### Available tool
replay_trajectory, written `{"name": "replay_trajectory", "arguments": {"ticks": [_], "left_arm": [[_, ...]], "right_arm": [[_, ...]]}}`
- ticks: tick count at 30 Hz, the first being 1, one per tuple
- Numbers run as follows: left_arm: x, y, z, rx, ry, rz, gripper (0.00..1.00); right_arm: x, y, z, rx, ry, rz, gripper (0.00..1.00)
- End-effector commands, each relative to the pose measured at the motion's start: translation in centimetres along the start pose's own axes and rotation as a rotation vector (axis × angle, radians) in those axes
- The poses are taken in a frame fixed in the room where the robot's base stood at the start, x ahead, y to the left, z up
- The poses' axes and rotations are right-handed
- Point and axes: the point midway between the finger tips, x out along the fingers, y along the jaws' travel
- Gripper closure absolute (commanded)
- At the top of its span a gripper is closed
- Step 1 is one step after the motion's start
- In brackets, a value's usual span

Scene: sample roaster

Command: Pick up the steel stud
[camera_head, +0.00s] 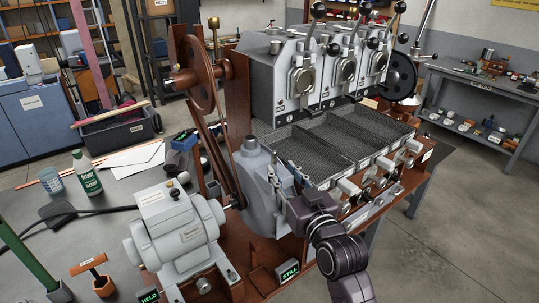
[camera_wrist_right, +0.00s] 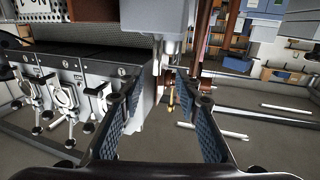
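My right gripper (camera_head: 284,178) reaches in from the bottom right beside the grey cast housing (camera_head: 255,185) of the roaster. In the right wrist view the two blue-padded fingers (camera_wrist_right: 158,78) are spread apart, with nothing held between them. A short grey metal cylinder (camera_wrist_right: 171,44) projects from a grey body just beyond the fingertips. It may be the steel stud, but I cannot tell for sure. In the head view the gripper covers part of the housing. My left gripper is not in view.
The grey motor (camera_head: 178,228) stands left of the housing. Perforated cooling trays (camera_head: 370,130) and a row of handles lie to the right. A green bottle (camera_head: 87,174), a blue cup (camera_head: 50,182) and an orange-handled tool (camera_head: 88,264) stand on the left bench.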

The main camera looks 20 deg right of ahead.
Motion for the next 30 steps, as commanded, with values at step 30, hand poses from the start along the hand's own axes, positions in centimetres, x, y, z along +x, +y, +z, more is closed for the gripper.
{"name": "replay_trajectory", "arguments": {"ticks": [30], "left_arm": [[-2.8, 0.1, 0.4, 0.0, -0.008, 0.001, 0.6]], "right_arm": [[7.7, 0.5, 0.2, 0.0, 0.001, 0.0, 0.69]]}}
